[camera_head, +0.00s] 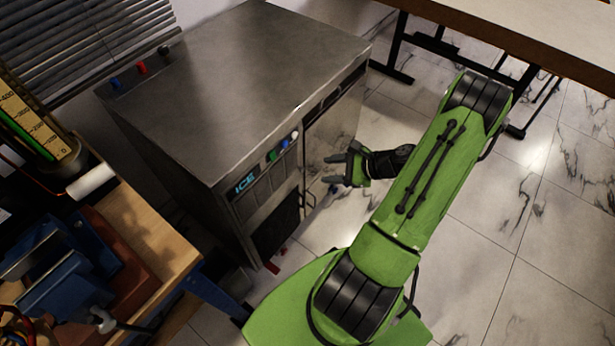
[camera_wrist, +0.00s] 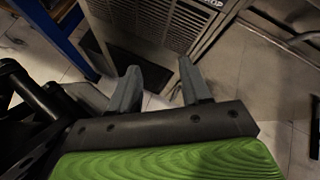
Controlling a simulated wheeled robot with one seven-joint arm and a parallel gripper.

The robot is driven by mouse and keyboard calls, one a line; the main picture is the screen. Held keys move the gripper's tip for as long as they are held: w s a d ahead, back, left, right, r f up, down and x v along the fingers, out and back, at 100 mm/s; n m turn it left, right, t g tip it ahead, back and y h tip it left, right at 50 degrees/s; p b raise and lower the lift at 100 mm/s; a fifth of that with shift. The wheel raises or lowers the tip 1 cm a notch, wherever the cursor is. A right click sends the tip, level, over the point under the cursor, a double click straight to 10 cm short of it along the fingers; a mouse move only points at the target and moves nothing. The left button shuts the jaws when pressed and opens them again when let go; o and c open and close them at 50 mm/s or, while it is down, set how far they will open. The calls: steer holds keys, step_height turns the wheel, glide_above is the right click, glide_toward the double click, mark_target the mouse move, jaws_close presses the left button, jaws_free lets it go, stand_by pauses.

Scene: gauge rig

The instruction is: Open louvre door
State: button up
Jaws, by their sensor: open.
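The louvre door (camera_wrist: 150,25) shows in the wrist view as a metal panel with rows of slats, at the top middle. My gripper (camera_head: 333,170) is in front of the machine, to the right of the panel. In the wrist view my gripper (camera_wrist: 158,72) is open, with nothing between its fingers. The fingers appear apart from the door. No handle on the louvre door can be made out clearly.
A workbench (camera_head: 150,225) with blue and red tools stands at the left. A table (camera_head: 540,30) with dark legs is at the top right. Buttons line the machine's top edge and front. Marble floor (camera_head: 480,240) is open to the right.

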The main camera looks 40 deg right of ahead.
steer(key=s+d+f+m+t+h+b, duration=0.1)
steer(key=s+d+f+m+t+h, duration=0.2)
steer(key=f+m, duration=0.45)
steer(key=b, duration=0.5)
glide_toward(303, 170)
steer(key=shift+t+y, duration=0.4)
steer(key=x, duration=0.8)
steer(key=shift+d+f, duration=0.3)
steer(key=shift+f, duration=0.1)
jaws_close()
